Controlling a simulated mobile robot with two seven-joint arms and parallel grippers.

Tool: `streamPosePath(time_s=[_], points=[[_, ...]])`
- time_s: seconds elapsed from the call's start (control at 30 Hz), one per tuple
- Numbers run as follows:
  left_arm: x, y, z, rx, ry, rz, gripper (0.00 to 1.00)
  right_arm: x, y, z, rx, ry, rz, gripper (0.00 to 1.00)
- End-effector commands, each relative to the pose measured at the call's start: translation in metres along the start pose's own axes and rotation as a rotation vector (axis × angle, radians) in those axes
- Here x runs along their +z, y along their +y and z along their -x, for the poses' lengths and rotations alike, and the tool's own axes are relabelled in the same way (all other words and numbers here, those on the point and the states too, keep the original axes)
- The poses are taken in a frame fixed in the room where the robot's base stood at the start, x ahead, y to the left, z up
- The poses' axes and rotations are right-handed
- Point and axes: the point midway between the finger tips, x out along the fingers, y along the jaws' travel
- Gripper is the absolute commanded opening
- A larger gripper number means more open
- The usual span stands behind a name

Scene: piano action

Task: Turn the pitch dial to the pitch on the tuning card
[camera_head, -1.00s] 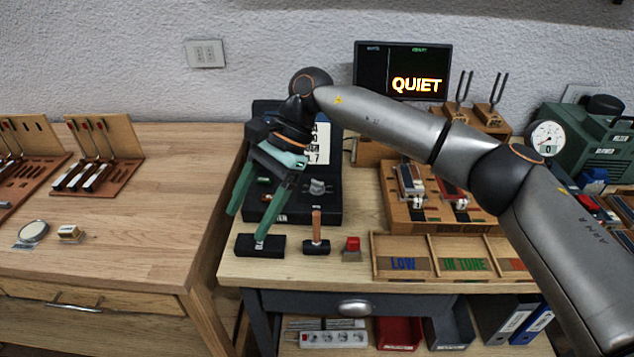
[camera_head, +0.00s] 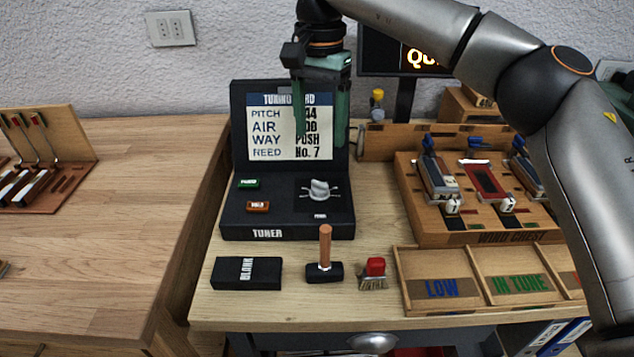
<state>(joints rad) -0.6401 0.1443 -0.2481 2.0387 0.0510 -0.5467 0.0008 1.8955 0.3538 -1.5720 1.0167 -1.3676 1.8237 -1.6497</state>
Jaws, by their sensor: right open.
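The black tuner box (camera_head: 285,229) stands on the bench with its lid raised. The white tuning card (camera_head: 265,155) is in the lid; it reads PITCH, AIR, WAY PUSH, REED No. 7. The pitch number ends in 44, its front part hidden behind a finger. The grey pitch dial (camera_head: 319,189) sits on the tuner's right side, with tick marks around it. My right gripper (camera_head: 321,135) is open and empty, its green fingers pointing down in front of the card, above and apart from the dial. My left gripper is not in view.
Green (camera_head: 248,183) and orange (camera_head: 257,206) buttons sit left of the dial. A BLANK block (camera_head: 246,272), a hammer (camera_head: 325,269) and a red-topped brush (camera_head: 374,272) lie in front. The wind chest (camera_head: 480,237) and sorting trays (camera_head: 440,289) are right. A screen (camera_head: 378,57) is partly hidden by my arm.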

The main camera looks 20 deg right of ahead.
Motion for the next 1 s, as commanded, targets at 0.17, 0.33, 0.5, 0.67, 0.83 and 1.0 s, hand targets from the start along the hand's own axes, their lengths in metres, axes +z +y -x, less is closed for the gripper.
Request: streamPosePath(time_s=[0.17,0.33,0.5,0.67,0.83,1.0], points=[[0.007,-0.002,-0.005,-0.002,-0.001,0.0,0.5,0.0,0.001,-0.036,0.004,-0.002,0.0,0.75],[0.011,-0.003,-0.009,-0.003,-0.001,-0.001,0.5,0.001,0.001,-0.071,0.003,-0.003,0.001,0.75],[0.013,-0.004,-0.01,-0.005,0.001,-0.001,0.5,0.001,0.0,-0.098,0.001,-0.002,-0.001,0.75],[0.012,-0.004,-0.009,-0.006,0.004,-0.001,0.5,0.001,0.0,-0.111,0.0,-0.001,0.0,0.75],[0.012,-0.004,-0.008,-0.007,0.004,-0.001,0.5,0.001,0.0,-0.114,0.0,-0.001,0.0,0.75],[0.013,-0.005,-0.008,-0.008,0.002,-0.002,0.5,0.001,0.0,-0.114,0.0,-0.002,0.0,0.75]])
